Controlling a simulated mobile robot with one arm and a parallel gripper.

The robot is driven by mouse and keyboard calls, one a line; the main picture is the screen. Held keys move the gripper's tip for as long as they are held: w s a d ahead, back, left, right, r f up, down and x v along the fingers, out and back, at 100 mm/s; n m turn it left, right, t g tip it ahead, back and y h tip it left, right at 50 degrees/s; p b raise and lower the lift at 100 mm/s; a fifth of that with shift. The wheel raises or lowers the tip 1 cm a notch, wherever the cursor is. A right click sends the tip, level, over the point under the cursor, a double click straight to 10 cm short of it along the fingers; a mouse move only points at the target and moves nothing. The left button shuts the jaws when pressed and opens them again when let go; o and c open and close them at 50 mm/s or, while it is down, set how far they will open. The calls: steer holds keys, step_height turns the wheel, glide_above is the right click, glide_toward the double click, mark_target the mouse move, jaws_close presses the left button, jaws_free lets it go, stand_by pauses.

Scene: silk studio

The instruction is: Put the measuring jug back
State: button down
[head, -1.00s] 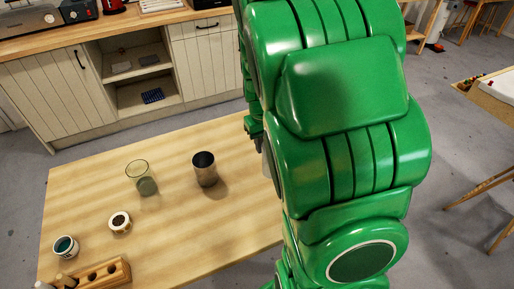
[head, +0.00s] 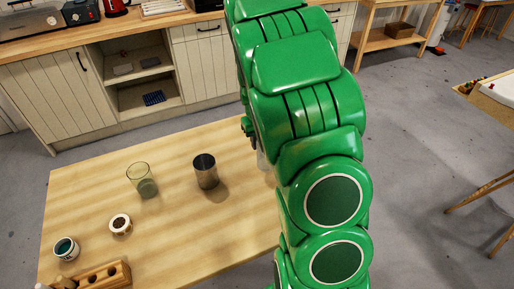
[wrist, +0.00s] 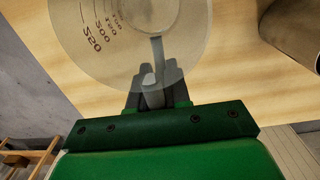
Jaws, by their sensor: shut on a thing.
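The measuring jug (wrist: 95,45) is clear, with dark volume marks, and fills the upper left of the wrist view. My gripper (wrist: 153,88) is shut on its handle (wrist: 157,58). In the head view my green arm hides most of the jug, and only a pale sliver of it (head: 262,160) shows beside the arm, over the table's right part. Whether the jug's base touches the table cannot be told.
The wooden table (head: 180,225) bears a metal cup (head: 205,173), a clear glass (head: 142,180), small round jars (head: 120,224) and a wooden holder (head: 105,275) to the left. A cabinet with open shelves (head: 140,65) stands behind.

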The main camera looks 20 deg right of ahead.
steer(key=shift+w+d+f, duration=0.15)
steer(key=shift+w+f, duration=0.45)
steer(key=shift+f, duration=0.2)
steer(key=shift+w+f, duration=0.15)
steer(key=shift+f, duration=1.45)
steer(key=shift+f, duration=0.1)
steer(key=c, duration=1.1)
jaws_free()
step_height(320, 180, up, 12)
steer(key=shift+r, duration=0.1)
steer(key=shift+o, duration=0.2)
